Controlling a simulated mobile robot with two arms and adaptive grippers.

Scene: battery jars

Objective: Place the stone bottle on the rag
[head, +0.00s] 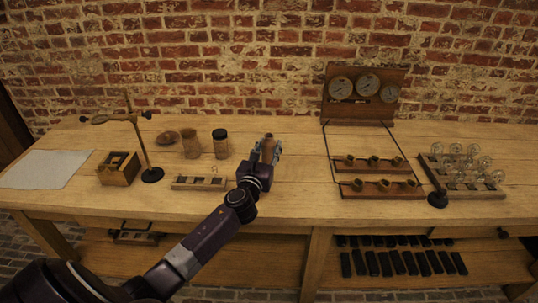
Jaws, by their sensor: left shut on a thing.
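The stone bottle (268,146), brown with a narrow neck, stands out between the fingers of my left gripper (267,152) in the head view. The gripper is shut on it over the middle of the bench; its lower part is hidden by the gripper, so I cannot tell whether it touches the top. The rag (43,169) is a pale cloth lying flat at the far left end of the bench, well to the left of the gripper. My right gripper is not in view.
Between bottle and rag stand a dark-lidded jar (220,149), a brown jar (191,146), a shallow bowl (167,137), a slotted wooden rack (200,183), a tall metal stand (141,150) and a wooden box (118,170). A gauge board (363,113) and bulb rack (462,190) are right.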

